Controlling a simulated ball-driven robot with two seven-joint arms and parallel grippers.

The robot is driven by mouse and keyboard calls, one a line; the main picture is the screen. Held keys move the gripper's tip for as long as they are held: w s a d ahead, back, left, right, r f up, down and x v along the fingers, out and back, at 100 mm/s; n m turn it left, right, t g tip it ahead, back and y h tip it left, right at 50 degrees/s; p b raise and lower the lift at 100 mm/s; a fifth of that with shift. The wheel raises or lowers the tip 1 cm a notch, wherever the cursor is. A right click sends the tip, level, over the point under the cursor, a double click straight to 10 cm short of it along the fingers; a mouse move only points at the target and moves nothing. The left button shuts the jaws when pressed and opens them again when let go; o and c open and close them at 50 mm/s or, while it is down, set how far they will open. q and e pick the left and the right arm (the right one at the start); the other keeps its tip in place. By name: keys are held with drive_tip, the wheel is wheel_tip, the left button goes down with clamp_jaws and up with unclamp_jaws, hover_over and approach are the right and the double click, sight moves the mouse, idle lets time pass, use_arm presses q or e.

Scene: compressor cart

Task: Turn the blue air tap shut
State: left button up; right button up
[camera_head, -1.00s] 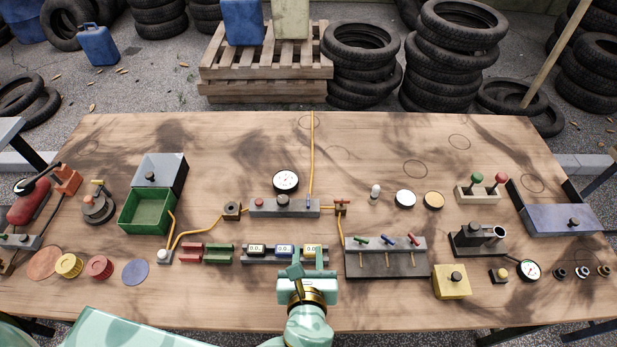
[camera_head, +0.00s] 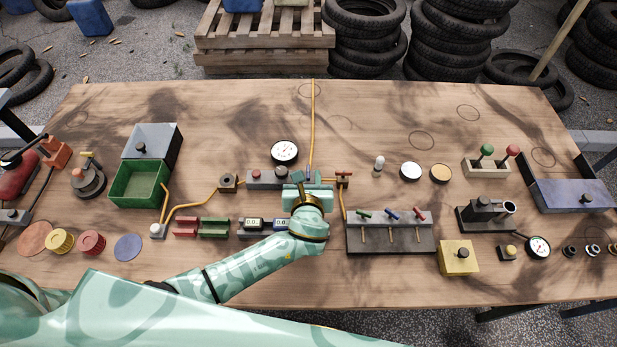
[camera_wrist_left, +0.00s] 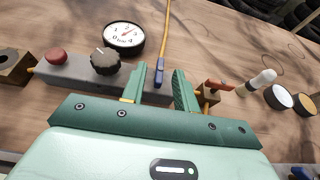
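A small blue tap lever (camera_wrist_left: 158,76) shows in the left wrist view, in line with the end of the yellow hose (camera_wrist_left: 165,35), at the right part of a grey block (camera_wrist_left: 75,85). The grey block (camera_head: 262,183) also shows in the head view, where my gripper hides most of its right end. My left gripper (camera_head: 304,178) is over that end. In the wrist view its two green fingers (camera_wrist_left: 162,88) are apart, one on each side of the blue lever, with gaps visible. A second blue lever (camera_head: 391,213) sits between green and red ones on a manifold. My right gripper is out of view.
A red button (camera_wrist_left: 56,56), a black knob (camera_wrist_left: 105,61) and a round gauge (camera_wrist_left: 125,38) are just left of the fingers. A brown-red handled fitting (camera_wrist_left: 215,86) is close on the right. The table's back middle is mostly clear, except for the hose.

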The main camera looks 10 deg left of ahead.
use_arm(q)
drive_tip(key=shift+w+f, duration=0.1)
drive_tip(key=shift+w, duration=0.25)
clamp_jaws()
